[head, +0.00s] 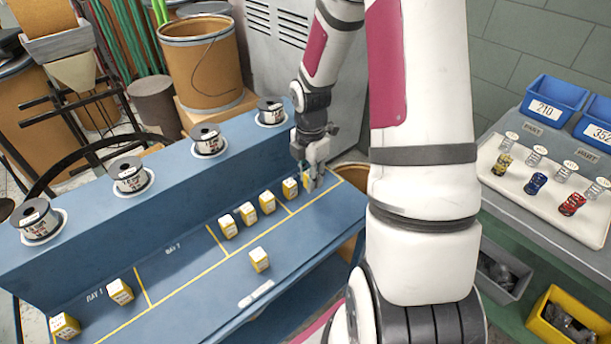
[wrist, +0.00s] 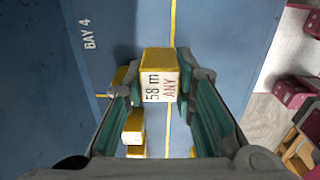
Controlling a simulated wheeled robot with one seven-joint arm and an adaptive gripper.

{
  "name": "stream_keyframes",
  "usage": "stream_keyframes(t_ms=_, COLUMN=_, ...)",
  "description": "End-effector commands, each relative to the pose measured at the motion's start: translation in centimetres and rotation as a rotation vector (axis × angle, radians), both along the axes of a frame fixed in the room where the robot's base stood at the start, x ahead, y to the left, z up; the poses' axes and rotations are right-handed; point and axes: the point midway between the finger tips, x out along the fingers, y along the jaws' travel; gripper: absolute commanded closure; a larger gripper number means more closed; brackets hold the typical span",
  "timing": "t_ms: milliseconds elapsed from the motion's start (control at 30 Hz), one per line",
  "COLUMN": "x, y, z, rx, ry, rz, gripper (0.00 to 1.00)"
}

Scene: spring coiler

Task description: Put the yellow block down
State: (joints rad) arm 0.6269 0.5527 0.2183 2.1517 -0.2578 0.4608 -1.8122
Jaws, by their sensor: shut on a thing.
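The yellow block (wrist: 158,62) has a white label reading "58 m ANY" and sits between my fingertips in the wrist view. My gripper (wrist: 157,88) is shut on it. In the head view my gripper (head: 312,182) is at the far right end of the blue bench (head: 190,284), over its lower shelf, past the last yellow line. The held block is mostly hidden there by the fingers. I cannot tell whether its underside touches the shelf. "BAY 4" is printed on the blue surface to the left in the wrist view.
Several other yellow-and-white blocks stand along the shelf, the nearest (head: 290,188) just left of my gripper. One block (head: 259,259) stands nearer the front edge. Wire spools (head: 207,139) stand on the raised step behind. A grey table (head: 545,205) with small coloured spools is at right.

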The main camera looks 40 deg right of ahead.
Motion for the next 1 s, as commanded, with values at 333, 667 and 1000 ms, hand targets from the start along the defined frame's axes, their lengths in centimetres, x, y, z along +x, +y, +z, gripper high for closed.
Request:
stream_keyframes(t_ms=333, x=4.1, y=-1.8, z=-0.5, rx=0.0, ry=0.001, rz=0.0, gripper=1.0)
stream_keyframes(t_ms=667, x=4.1, y=-1.8, z=-3.9, rx=0.001, ry=0.002, rz=0.0, gripper=1.0)
stream_keyframes(t_ms=1000, x=4.1, y=-1.9, z=-4.2, rx=0.0, ry=0.001, rz=0.0, gripper=1.0)
